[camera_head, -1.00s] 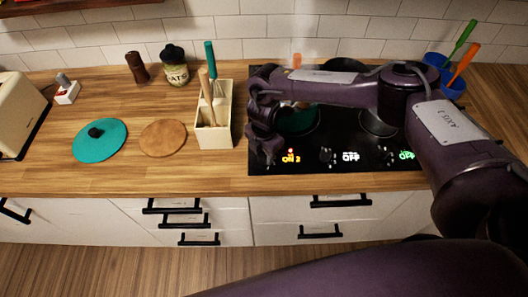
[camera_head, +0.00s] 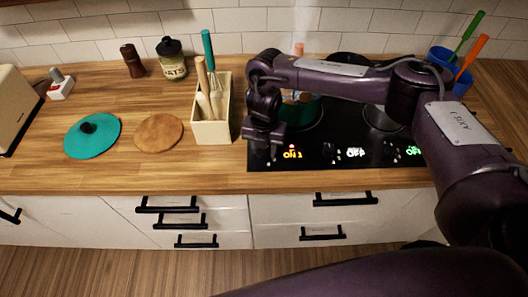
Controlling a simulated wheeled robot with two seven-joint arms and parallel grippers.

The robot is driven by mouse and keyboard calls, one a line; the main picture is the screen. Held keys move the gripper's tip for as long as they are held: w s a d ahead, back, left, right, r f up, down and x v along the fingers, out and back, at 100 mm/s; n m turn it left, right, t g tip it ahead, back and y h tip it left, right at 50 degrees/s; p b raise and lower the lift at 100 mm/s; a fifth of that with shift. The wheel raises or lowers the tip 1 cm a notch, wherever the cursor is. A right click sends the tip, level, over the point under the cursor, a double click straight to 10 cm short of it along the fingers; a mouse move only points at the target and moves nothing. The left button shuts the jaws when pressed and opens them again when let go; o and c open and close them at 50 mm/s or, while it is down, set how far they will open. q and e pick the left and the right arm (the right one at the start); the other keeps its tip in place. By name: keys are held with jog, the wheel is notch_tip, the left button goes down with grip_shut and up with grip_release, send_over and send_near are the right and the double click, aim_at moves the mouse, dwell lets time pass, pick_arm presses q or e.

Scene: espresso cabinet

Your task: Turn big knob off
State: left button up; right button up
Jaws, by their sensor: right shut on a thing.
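The black cooktop (camera_head: 320,160) has a row of knobs along its front edge. The left display (camera_head: 292,153) glows orange and appears to read ON 1. The middle display (camera_head: 355,152) reads OFF in white and the right display (camera_head: 414,150) reads OFF in green. My right gripper (camera_head: 264,152) points down at the cooktop's front left corner, just left of the lit display. It is shut on the knob there, which the fingers mostly hide. My left gripper is not in view.
A teal pot (camera_head: 299,114) sits on the cooktop, partly behind my right arm. A cream utensil holder (camera_head: 212,130) stands close left of the gripper. A teal lid (camera_head: 92,143) and a wooden board (camera_head: 159,133) lie farther left. Blue cups (camera_head: 440,60) stand at the back right.

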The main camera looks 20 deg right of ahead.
jog(key=n+b, duration=0.3)
jog(key=n, duration=0.1)
jog(key=shift+f+n, duration=0.1)
jog(key=shift+n, duration=0.2)
jog(key=n+b, duration=0.1)
jog(key=n, duration=0.1)
jog(key=shift+n, duration=1.6)
jog(key=o, duration=1)
jog(key=shift+r, duration=0.25)
notch_tip(320, 180, up, 8)
jog(key=shift+f, duration=0.2)
